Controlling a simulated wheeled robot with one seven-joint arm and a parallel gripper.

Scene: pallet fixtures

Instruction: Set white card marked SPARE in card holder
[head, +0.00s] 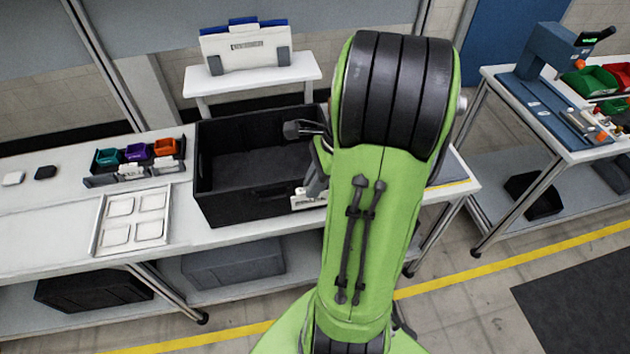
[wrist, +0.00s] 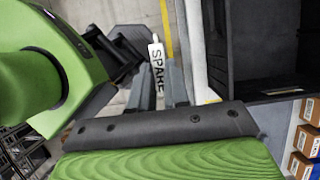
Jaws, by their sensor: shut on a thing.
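The white card marked SPARE (wrist: 157,68) is between the two grey fingers of my gripper (wrist: 163,85) in the wrist view, its lettering running along the fingers. In the head view my gripper (head: 316,182) is at the front right of the black crate (head: 240,207), partly behind my green arm. A white lettered strip, apparently the card (head: 307,201), shows at its fingertips, low by the crate's front wall. The crate also shows at the right of the wrist view (wrist: 222,45). I cannot make out the card holder for certain; my arm hides part of this area.
A small rack of coloured bins (head: 134,178) and a white four-section tray (head: 101,245) stand left of the crate. A white stand (head: 255,77) bears a labelled panel behind it. A second bench (head: 545,125) is at the right.

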